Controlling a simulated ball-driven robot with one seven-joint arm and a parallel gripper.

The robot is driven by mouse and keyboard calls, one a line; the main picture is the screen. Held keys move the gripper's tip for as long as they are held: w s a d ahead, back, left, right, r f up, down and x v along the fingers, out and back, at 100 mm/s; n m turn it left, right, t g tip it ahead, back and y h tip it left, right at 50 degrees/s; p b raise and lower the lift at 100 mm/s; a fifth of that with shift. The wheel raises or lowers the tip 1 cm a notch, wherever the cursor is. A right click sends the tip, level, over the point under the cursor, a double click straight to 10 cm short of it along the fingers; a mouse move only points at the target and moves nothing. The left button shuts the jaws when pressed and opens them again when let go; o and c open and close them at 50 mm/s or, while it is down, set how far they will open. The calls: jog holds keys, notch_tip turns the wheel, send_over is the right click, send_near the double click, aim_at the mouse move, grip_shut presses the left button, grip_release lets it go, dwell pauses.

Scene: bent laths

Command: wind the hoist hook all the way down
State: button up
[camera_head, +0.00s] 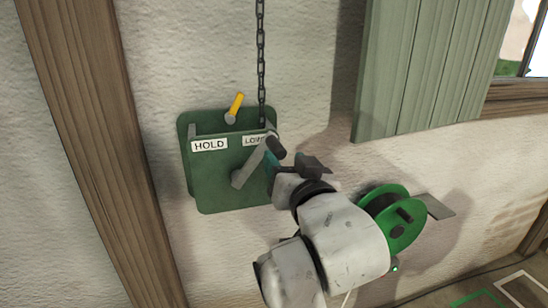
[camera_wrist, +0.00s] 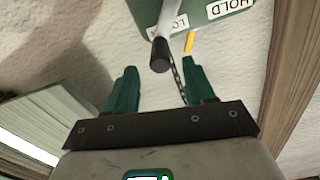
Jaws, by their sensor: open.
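The green hoist panel (camera_head: 222,180) is fixed to the wall, with a HOLD label and a partly covered second label beginning "LO". A yellow lever (camera_head: 236,104) stands above the labels and leans slightly right. A grey crank (camera_head: 250,168) slants up and right from the panel to a dark handle (camera_head: 275,148). A chain (camera_head: 261,60) hangs from above to the panel's top; the hook is not in view. My gripper (camera_wrist: 159,66) is open. In the wrist view the handle (camera_wrist: 160,57) shows between the fingertips, and I cannot tell whether they touch it.
A green reel (camera_head: 400,218) is by the wall at right, partly behind my arm. A grey-green shutter (camera_head: 430,65) hangs at upper right beside a window. A wooden post (camera_head: 80,130) runs down the left. Bare wall lies below the panel.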

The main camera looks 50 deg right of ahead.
aim_at(275, 145)
jog(key=p+x, duration=0.1)
jog(key=x, duration=0.6)
jog(key=shift+p, duration=0.35)
jog(key=shift+w+d, duration=0.35)
jog(key=shift+w, duration=0.15)
jog(key=shift+c, duration=0.3)
grip_shut()
